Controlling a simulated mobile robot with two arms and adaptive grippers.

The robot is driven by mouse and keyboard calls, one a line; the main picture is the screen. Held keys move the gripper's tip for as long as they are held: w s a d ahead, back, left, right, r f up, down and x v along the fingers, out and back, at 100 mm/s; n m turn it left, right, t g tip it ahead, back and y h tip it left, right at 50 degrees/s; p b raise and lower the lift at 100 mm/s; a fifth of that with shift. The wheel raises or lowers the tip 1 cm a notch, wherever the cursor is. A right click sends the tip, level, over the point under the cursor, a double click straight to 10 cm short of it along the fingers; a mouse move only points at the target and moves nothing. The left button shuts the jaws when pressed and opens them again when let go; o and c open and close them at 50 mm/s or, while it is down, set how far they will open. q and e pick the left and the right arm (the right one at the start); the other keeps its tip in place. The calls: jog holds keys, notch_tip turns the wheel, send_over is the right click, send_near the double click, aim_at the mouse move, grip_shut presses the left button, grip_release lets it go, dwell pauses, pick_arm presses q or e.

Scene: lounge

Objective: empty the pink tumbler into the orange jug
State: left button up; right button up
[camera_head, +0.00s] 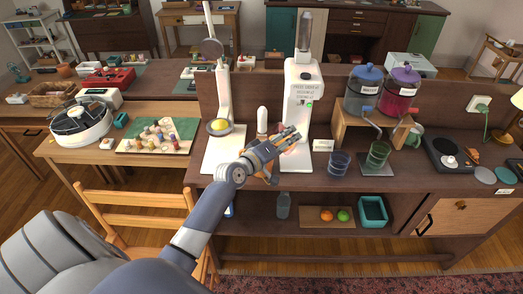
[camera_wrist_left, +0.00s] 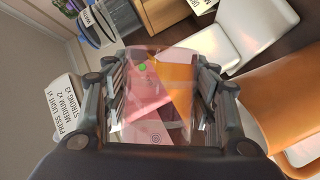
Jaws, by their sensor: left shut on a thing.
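My left gripper (camera_head: 290,137) is shut on the pink tumbler, above the counter in front of the white dispenser. The tumbler (camera_wrist_left: 150,100) is see-through and sits between both fingers in the left wrist view; its contents cannot be told. In the head view the fingers mostly hide it, and only a pinkish bit shows beside them. The orange jug (camera_wrist_left: 285,95) appears as a large orange shape right of the fingers in the left wrist view. In the head view a little orange (camera_head: 268,174) shows below my gripper, the rest hidden. My right gripper is out of view.
A chair (camera_head: 140,206) is in front at left.

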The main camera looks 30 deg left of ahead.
pick_arm(q)
jog(key=shift+f+n+b, duration=0.25)
jog(key=shift+n+b, duration=0.15)
jog(key=shift+b, duration=0.6)
jog(key=shift+r+t, duration=0.2)
jog(key=shift+t, duration=0.1)
jog(key=shift+a+r+n+h+b, duration=0.15)
jog(key=shift+r+n+h+b, duration=0.2)
jog(key=shift+n, duration=0.35)
jog(key=shift+s+a+r+n+t+b, duration=0.1)
jog(key=shift+a+r+n+t+b, duration=0.4)
jog(key=shift+n+b, duration=0.3)
jog(key=shift+a+r+n+h+b, duration=0.15)
jog(key=shift+a+n+h+b, duration=0.15)
jog(key=shift+n, duration=0.3)
dwell(0.4)
